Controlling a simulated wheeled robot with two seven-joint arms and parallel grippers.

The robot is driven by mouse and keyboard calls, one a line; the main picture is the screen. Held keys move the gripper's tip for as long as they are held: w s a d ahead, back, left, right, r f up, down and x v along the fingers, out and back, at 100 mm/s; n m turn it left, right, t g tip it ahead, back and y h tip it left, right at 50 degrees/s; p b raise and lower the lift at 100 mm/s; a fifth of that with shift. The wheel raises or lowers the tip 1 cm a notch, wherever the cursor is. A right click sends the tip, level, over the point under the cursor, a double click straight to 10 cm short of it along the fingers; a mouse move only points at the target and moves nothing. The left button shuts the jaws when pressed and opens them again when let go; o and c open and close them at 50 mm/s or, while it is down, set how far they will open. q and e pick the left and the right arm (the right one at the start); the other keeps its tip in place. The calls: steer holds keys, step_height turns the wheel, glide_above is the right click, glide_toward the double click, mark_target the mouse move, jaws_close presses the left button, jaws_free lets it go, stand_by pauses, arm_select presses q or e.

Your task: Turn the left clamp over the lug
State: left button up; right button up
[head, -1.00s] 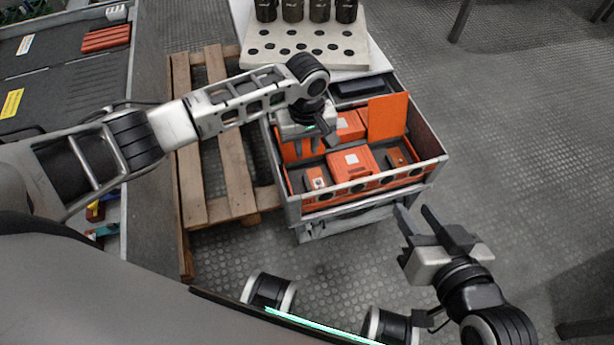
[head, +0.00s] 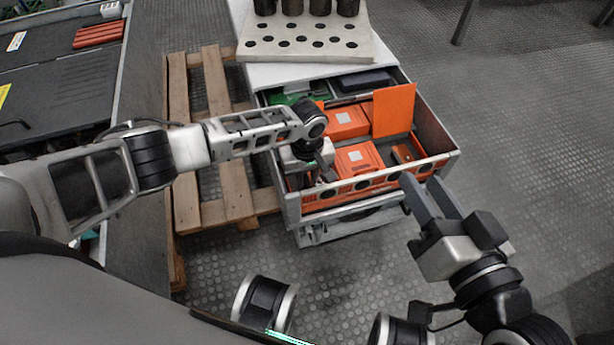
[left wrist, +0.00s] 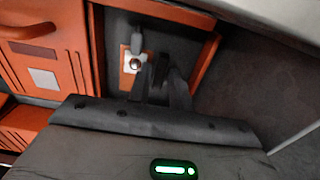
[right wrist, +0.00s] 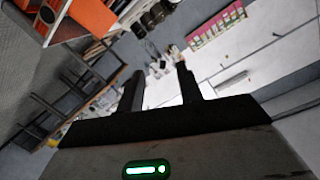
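The left clamp shows in the left wrist view as a small grey lever with a round metal pivot (left wrist: 135,64) on a pale and orange block, in a grey bay between orange walls. In the head view my left gripper (head: 322,176) covers it. I cannot make out the lug. The right clamp (head: 403,154) lies in the right bay of the drawer. My right gripper (head: 432,192) is open and empty in front of the drawer.
The open grey drawer (head: 452,162) holds orange boxes (head: 357,158) and an upright orange panel (head: 393,110). A green part (head: 290,98) lies at its back left. A wooden pallet (head: 190,200) stands left. A pale holed block (head: 305,42) stands behind.

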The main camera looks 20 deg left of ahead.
arm_select(q)
jaws_close()
